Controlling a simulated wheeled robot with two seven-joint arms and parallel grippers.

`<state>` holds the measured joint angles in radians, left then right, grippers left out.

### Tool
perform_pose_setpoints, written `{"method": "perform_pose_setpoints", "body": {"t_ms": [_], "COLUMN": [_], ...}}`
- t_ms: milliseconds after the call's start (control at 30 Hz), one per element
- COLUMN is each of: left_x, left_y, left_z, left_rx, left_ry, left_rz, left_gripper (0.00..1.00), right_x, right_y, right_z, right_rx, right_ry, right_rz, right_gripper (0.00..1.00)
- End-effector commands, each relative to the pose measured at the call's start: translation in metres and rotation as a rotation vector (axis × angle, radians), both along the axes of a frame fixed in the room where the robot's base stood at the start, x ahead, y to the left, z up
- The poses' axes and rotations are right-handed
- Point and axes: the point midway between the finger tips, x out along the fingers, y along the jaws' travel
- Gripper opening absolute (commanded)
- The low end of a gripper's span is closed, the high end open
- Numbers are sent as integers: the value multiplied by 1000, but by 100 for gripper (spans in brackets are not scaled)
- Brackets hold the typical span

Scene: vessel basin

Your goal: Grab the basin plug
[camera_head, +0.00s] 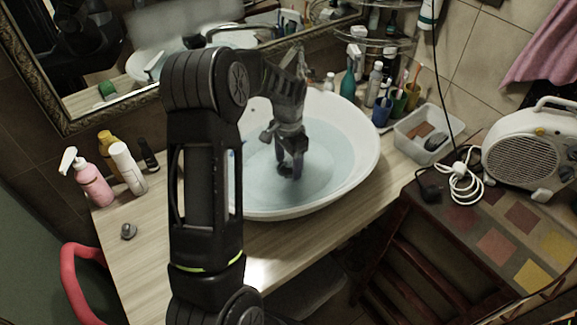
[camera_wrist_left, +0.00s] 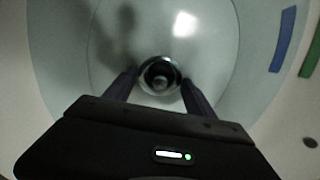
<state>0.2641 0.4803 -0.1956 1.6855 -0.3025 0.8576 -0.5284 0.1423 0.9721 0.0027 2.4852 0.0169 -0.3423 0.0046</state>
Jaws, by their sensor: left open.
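The white basin (camera_head: 345,190) stands on the wooden counter with bluish water in it. My left gripper (camera_head: 290,172) reaches down into the basin. Its two fingers (camera_wrist_left: 158,78) are apart, one on each side of the fitting, with nothing visibly held. I cannot tell whether they touch the plug. In the head view the gripper hides the plug. My right gripper is not in view.
A small grey knobbed object (camera_head: 128,230) lies on the counter's left, near a pink pump bottle (camera_head: 92,184) and other bottles. Cups (camera_head: 382,112) and a clear tray (camera_head: 422,135) stand right of the basin. A white heater (camera_head: 530,150) is farther right. The front-left counter is clear.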

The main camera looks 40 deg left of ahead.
Motion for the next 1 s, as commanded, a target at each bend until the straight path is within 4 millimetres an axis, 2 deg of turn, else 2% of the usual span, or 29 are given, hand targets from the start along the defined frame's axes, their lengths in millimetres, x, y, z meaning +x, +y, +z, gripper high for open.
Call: {"method": "perform_pose_setpoints", "body": {"t_ms": [533,1000], "left_x": [0,0], "left_y": [0,0], "left_z": [0,0], "left_rx": [0,0], "left_ry": [-1,-1], "left_rz": [0,0], "left_gripper": [63,24], "right_x": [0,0], "right_y": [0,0], "right_z": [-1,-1], "right_rx": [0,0], "right_ry": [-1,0], "right_rz": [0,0], "right_gripper": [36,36]}}
